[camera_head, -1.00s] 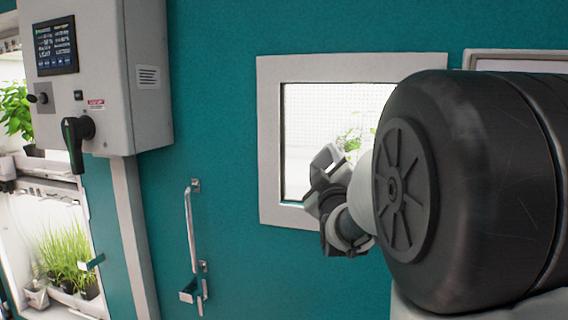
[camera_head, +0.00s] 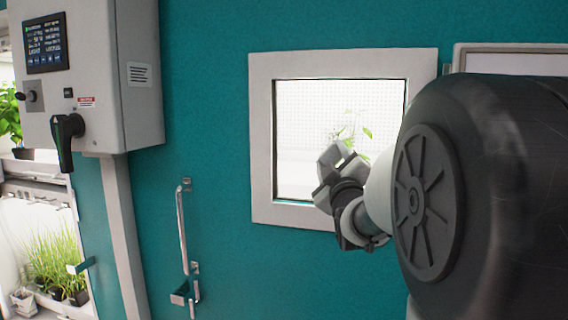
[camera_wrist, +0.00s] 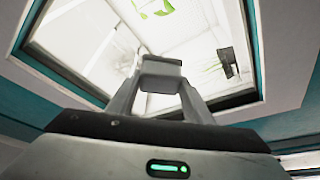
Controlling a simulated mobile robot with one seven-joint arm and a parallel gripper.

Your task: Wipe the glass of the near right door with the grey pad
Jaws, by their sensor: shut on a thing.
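The teal door (camera_head: 215,110) fills the middle of the head view. Its square glass (camera_head: 300,115) sits in a pale frame (camera_head: 262,150), with plants and a bright interior behind it. My gripper (camera_head: 334,168) is in front of the lower middle of the glass. In the wrist view my gripper (camera_wrist: 161,88) has its two fingers closed on the grey pad (camera_wrist: 161,68), whose end points at the glass (camera_wrist: 95,45). I cannot tell whether the pad touches the glass. My arm hides the frame's lower right corner in the head view.
A long metal handle (camera_head: 184,235) stands out from the door, below and left of the window. A grey control box (camera_head: 105,75) with a screen and black lever juts out at the left. Lit shelves with plants (camera_head: 55,262) are at the far left.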

